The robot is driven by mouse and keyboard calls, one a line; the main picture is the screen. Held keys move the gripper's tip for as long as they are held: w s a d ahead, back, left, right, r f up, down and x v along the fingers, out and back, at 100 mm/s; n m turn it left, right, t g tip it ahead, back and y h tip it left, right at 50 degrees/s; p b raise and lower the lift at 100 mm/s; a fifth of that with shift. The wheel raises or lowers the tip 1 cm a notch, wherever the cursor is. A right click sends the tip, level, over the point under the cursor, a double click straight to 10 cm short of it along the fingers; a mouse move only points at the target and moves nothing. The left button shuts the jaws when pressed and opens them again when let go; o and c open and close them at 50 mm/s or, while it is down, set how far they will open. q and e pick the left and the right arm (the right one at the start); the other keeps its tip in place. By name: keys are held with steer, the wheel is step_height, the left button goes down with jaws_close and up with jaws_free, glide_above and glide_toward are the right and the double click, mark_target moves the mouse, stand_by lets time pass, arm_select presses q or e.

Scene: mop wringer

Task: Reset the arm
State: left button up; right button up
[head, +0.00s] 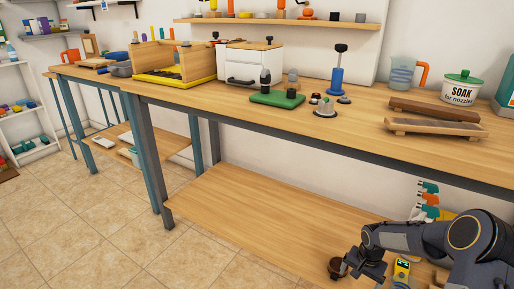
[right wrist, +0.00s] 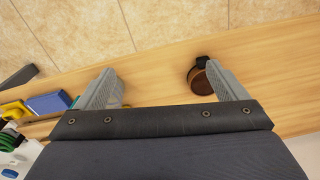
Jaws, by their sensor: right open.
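My right arm (head: 430,238) comes in from the lower right of the head view, over the lower shelf of the bench. My right gripper (right wrist: 160,75) is open, its two fingers wide apart in the right wrist view. A round brown thing with a black rim (right wrist: 201,82) shows beside the inner side of the right-hand finger; I cannot tell whether they touch. The same dark brown thing (head: 336,267) shows at the gripper's left in the head view. No held thing shows between the fingers. My left gripper is not in view.
The lower shelf (head: 250,205) is bare left of the gripper. A yellow device (head: 402,268) stands close to the gripper's right, with spray bottles (head: 428,195) behind. The benchtop (head: 215,97) above holds a green mat (head: 277,99), a SOAK jar (head: 462,88) and wooden trays.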

steer(key=s+a+r+n+t, duration=0.1)
steer(key=s+r, duration=0.3)
steer(key=r, duration=0.3)
steer(key=s+a+r+n+t+y, duration=0.1)
steer(key=s+a+r, duration=0.1)
steer(key=s+r, duration=0.45)
steer(key=s+a+r+n, duration=0.1)
steer(key=s+r, duration=0.1)
steer(key=r, duration=0.7)
steer(key=s+a+r+n+t+y, duration=0.2)
steer(key=s+a, duration=0.2)
steer(key=s, duration=0.4)
steer(key=s+a+r+n+t+y, duration=0.15)
steer(key=s+a, duration=0.25)
steer(key=s, duration=0.5)
step_height(320, 180, up, 33)
steer(key=p, duration=3.3)
steer(key=shift+w+h, duration=0.15)
steer(key=shift+h, duration=0.2)
steer(key=shift+f, duration=0.1)
